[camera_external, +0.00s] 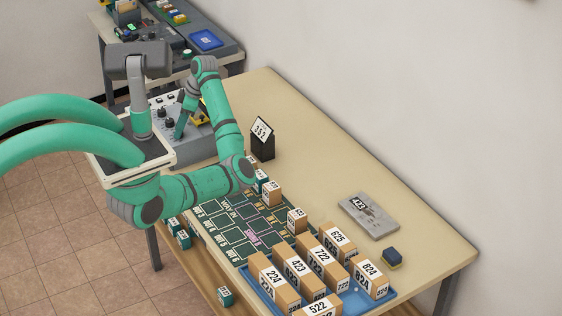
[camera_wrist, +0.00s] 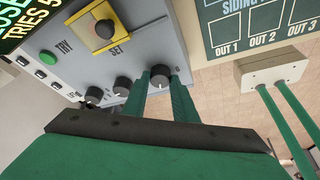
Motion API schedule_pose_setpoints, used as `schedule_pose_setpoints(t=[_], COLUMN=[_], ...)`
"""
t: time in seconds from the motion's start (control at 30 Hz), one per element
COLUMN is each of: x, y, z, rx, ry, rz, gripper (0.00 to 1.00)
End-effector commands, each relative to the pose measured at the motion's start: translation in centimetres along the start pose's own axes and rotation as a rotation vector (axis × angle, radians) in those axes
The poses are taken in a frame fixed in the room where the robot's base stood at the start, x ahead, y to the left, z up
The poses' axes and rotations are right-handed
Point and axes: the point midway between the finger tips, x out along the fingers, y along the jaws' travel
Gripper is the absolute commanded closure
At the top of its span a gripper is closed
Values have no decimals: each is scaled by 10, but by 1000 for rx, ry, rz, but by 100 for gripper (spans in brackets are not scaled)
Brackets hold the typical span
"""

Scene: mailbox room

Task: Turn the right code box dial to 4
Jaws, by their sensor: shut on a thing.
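The grey code box (camera_external: 198,143) stands at the table's far left end, with my arm over it. In the wrist view its sloped panel (camera_wrist: 72,63) shows a row of three dark dials. The right dial (camera_wrist: 160,72) is between the two green fingers of my gripper (camera_wrist: 160,84), which are shut on it. The middle dial (camera_wrist: 122,86) and the left dial (camera_wrist: 94,95) are free. In the external view my gripper (camera_external: 181,128) points down at the panel. The number the right dial points to cannot be read.
The panel has a green TRY button (camera_wrist: 48,57) and a yellow-framed SET control (camera_wrist: 103,30). A black stand with a card reading 352 (camera_external: 262,138) is right of the box. Several numbered cartons stand in a blue tray (camera_external: 262,290). The table's back is mostly clear.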

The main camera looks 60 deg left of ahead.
Motion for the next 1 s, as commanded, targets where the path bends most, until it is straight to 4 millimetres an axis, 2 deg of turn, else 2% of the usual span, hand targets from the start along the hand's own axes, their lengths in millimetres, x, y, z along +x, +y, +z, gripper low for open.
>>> schedule_pose_setpoints(t=[0.2, 0.5, 1.0], x=[-1, -1, -1], y=[2, 3, 3], z=[-2, -2, -1], rx=[-160, -302, -352], ry=[1, 0, 0], rz=[-65, -122, -143], gripper=[97, 97, 97])
